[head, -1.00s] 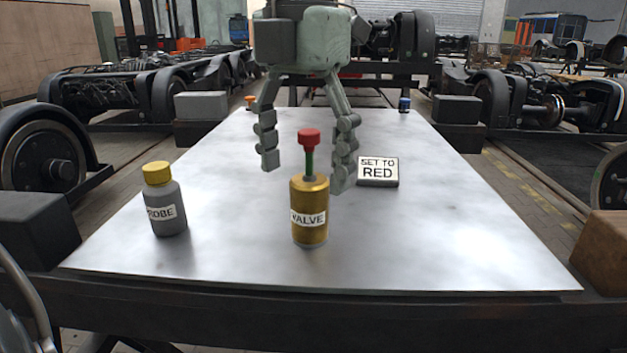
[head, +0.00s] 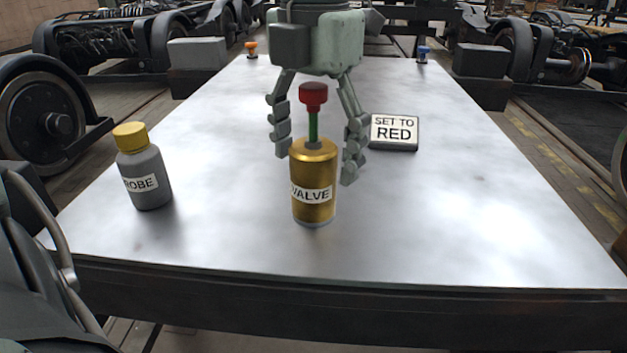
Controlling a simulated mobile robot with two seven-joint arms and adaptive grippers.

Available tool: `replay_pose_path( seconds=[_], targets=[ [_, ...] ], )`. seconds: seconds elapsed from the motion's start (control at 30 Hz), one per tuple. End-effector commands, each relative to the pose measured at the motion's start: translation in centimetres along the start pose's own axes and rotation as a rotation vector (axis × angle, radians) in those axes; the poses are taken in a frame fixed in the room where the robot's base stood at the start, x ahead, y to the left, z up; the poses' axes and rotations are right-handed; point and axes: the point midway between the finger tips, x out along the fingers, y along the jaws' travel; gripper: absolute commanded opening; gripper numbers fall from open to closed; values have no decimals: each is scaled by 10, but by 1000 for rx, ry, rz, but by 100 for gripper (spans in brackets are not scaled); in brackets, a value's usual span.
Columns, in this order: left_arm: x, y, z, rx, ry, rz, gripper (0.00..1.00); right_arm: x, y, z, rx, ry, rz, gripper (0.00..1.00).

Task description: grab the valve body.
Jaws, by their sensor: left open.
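The valve body (head: 314,185) is a gold cylinder labelled VALVE, upright on the metal table. A green stem with a red knob (head: 313,95) rises from its top. My left gripper (head: 315,166) is open and empty, coming from above and behind. Its fingers are spread on either side of the stem and the upper part of the body; the picture does not show any contact. A sign reading SET TO RED (head: 394,132) lies to the right. My right gripper is not in view.
A grey bottle with a yellow cap (head: 143,168), its label partly legible as "OBE", stands at the left of the table (head: 470,220). A small orange item (head: 251,49) and a blue one (head: 423,53) stand at the far edge. The right front is clear.

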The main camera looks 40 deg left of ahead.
Motion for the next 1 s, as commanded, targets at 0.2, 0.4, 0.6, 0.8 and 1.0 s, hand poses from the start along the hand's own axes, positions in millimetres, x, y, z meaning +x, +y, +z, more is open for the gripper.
replay_pose_path(
  seconds=[0.2, 0.4, 0.6, 0.8, 1.0],
  targets=[
    [8, 0, 0, 0, -2, 0, 73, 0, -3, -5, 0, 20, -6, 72],
    [8, 0, 0, -1, -2, 0, 62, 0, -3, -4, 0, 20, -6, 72],
    [8, 0, 0, -1, -2, 0, 37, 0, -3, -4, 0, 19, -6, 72],
    [8, 0, 0, -1, -2, 0, 16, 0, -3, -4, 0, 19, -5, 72],
    [7, 0, 0, -1, -3, 1, 16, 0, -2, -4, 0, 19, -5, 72]
  ],
)
